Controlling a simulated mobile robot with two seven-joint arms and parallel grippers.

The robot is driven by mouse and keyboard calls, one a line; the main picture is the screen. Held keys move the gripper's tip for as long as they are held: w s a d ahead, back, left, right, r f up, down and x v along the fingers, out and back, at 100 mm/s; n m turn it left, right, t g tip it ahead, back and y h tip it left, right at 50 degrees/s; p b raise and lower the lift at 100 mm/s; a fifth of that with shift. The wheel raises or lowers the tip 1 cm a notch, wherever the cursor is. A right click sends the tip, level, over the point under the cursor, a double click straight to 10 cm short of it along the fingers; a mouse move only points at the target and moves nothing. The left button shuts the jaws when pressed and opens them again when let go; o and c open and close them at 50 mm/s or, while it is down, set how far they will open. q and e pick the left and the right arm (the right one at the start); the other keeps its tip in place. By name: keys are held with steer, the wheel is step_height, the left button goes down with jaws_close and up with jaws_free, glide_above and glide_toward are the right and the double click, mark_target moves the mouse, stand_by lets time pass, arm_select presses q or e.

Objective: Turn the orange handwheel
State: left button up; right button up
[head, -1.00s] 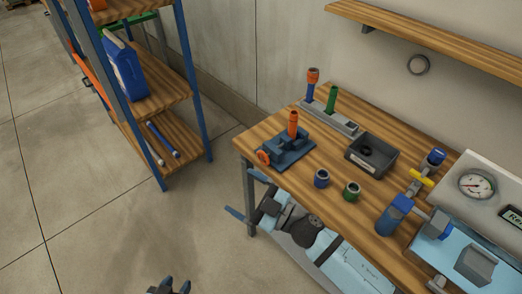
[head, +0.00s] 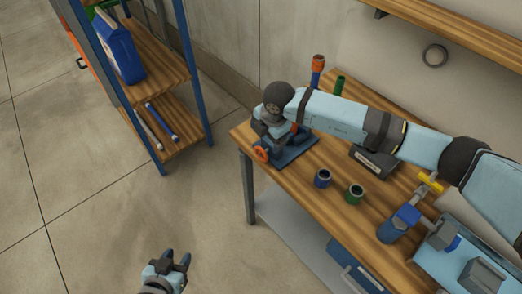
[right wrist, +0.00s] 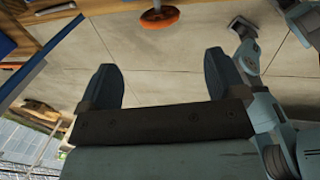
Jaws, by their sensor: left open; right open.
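The orange handwheel (head: 262,154) sits on the front left end of the dark blue vise (head: 297,152), at the table's left edge. It also shows at the top of the right wrist view (right wrist: 158,18), seen edge-on beyond the fingertips. My right arm reaches across the table from the right, its wrist above the vise. My right gripper (right wrist: 162,75) is open and empty, with the handwheel apart from it and roughly between the lines of its fingers. My left gripper (head: 176,260) is open and empty, low over the floor left of the table.
On the wooden table (head: 315,195) stand a blue ring (head: 322,178), a green ring (head: 355,194) and a valve with a yellow handle (head: 428,182). My right arm partly hides the dark tray (head: 372,163). A blue-framed shelf (head: 160,76) stands left; floor between is clear.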

mark_target(262, 150)
steer(key=p+x, duration=0.1)
steer(key=x, duration=1)
steer(key=shift+a+f, duration=0.15)
steer(key=shift+f, duration=0.2)
steer(key=shift+c, duration=0.3)
